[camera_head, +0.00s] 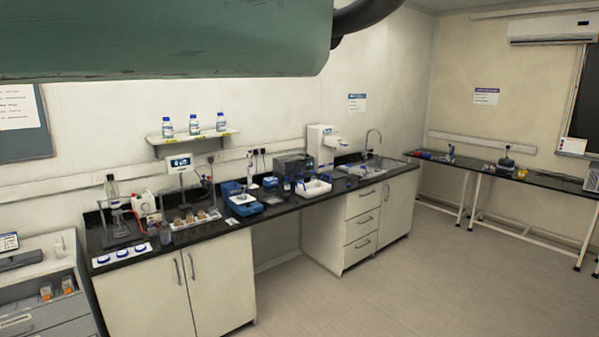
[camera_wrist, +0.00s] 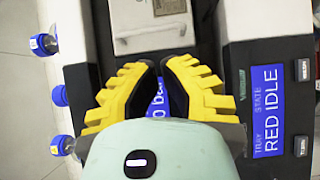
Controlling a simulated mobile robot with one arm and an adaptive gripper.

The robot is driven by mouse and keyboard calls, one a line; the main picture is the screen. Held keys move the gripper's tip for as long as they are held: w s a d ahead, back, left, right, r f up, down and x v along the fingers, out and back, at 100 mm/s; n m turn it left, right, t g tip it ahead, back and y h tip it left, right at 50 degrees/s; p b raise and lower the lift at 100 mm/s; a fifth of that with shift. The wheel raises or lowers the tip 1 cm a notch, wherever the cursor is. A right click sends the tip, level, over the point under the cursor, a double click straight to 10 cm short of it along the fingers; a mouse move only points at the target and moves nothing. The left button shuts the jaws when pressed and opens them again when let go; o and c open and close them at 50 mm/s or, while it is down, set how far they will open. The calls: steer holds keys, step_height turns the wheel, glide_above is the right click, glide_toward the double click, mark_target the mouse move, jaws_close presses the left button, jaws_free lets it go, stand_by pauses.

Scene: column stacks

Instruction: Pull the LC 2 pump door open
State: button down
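In the wrist view my gripper (camera_wrist: 160,62) has two yellow ridged fingers with dark inner pads. A narrow gap shows between the fingertips and nothing is held in it. Just beyond the tips is a cream panel (camera_wrist: 150,41) with a bar handle and a small label too small to read. I cannot tell if this is the LC 2 pump door; no LC 2 marking is legible. A partly hidden blue screen (camera_wrist: 157,98) shows between the fingers. The head view does not show my gripper or a readable LC 2 unit.
In the wrist view, a dark panel with a blue "TRAY STATE RED IDLE" screen (camera_wrist: 266,110) is at right, and blue-capped bottles (camera_wrist: 60,95) at left. The head view shows a black-topped bench (camera_head: 130,258) with lab ware, a far side bench (camera_head: 520,178) and clear floor (camera_head: 400,285).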

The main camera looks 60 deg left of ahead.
steer(key=shift+p+x, duration=1.25)
steer(key=shift+x, duration=1.5)
steer(key=shift+s+f, duration=0.1)
